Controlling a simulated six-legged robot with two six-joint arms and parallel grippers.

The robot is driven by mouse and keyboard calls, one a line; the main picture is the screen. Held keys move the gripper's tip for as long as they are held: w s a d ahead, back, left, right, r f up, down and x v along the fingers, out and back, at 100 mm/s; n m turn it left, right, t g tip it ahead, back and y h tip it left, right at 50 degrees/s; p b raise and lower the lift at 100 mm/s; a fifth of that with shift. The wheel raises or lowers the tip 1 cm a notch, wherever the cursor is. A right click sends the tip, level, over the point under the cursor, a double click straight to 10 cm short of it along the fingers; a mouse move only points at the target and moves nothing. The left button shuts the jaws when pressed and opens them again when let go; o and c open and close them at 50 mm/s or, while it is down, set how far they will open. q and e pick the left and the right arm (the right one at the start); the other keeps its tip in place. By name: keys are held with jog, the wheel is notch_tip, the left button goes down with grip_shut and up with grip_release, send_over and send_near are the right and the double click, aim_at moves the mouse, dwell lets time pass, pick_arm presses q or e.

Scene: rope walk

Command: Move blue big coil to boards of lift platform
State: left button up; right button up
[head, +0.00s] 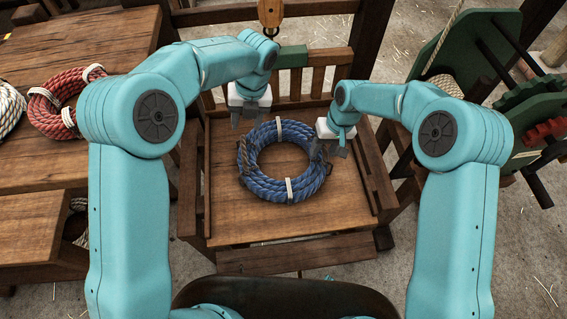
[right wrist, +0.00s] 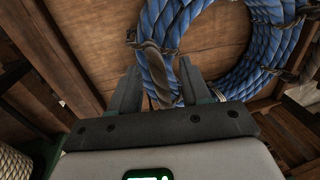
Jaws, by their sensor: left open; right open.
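The blue big coil (head: 257,183) lies flat on the boards of the lift platform (head: 272,223), with white ties and brown bindings around it. It also shows in the right wrist view (right wrist: 221,75). My left gripper (head: 245,125) is open above the coil's upper left edge. My right gripper (head: 325,155) is open at the coil's right side. In the right wrist view, the open fingers of my right gripper (right wrist: 158,85) stand on either side of a brown rope end (right wrist: 160,70) at the coil. I cannot tell whether they touch it.
A wooden table (head: 60,62) stands on the left with a red coil (head: 58,100) and a white coil (head: 8,110). The lift platform has low wooden side rails and a slatted back (head: 320,78). A wooden pulley block (head: 270,14) hangs above. A green-framed machine (head: 530,110) stands on the right.

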jog(key=shift+r, duration=0.35)
pick_arm(q)
notch_tip(320, 180, up, 2)
jog(key=shift+d, duration=0.15)
pick_arm(e)
notch_tip(320, 180, up, 11)
jog(key=d, duration=0.2)
jog(key=shift+w+d, duration=0.15)
jog(key=shift+w, duration=0.1)
